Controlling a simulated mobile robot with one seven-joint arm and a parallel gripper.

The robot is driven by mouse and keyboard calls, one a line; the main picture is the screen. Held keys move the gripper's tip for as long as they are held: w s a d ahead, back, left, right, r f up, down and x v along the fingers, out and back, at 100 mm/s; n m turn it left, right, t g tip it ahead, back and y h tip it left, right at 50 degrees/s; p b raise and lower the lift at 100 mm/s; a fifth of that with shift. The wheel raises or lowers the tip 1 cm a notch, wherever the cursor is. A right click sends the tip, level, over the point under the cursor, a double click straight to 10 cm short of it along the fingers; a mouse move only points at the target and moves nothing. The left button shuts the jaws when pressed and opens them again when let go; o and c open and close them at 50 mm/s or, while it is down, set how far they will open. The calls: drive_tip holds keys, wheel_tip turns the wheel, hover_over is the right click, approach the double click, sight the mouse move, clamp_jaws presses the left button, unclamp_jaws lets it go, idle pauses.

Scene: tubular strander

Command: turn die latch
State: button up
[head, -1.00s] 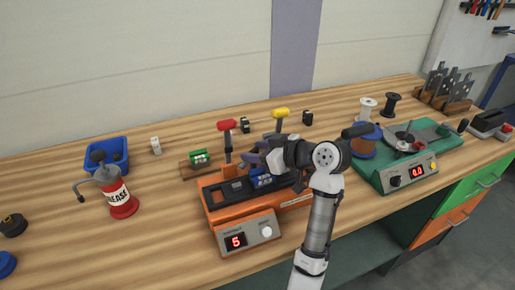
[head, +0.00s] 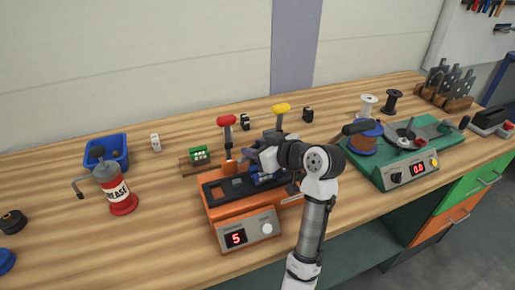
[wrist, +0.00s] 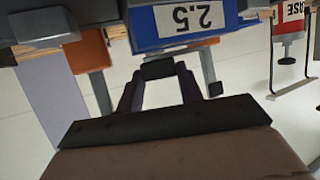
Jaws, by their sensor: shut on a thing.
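The orange machine (head: 228,215) stands mid-bench with a red display reading 5. A blue die block (head: 262,178) sits in its black top, partly hidden by my gripper. In the wrist view the blue block (wrist: 172,22) carries an upside-down 2.5 label. My gripper (head: 252,158) is over the machine, beside the block. In the wrist view its dark purple fingers (wrist: 160,88) are shut on a small black knob (wrist: 158,69) just off the block, which looks like the die latch. How far the latch has turned cannot be told.
A red-handled post (head: 227,135) and a yellow-handled post (head: 280,112) rise behind the machine. A small block with a green top (head: 199,154) lies to the left. A red grease can (head: 115,190) and blue bin (head: 105,150) stand further left, a green machine (head: 400,165) to the right.

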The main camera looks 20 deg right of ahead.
drive_tip(key=shift+a+m+t+h, duration=0.15)
drive_tip(key=shift+m+t+h, duration=0.15)
drive_tip(key=shift+m+h, duration=0.85)
drive_tip(key=shift+a+m+t+h, duration=0.1)
drive_tip(key=shift+m+t+h, duration=0.2)
drive_tip(key=shift+m+h, duration=0.8)
drive_tip(key=shift+h, duration=0.25)
drive_tip(key=o, duration=0.7)
drive_tip(key=b+v, duration=0.6)
drive_tip(key=v, duration=0.8)
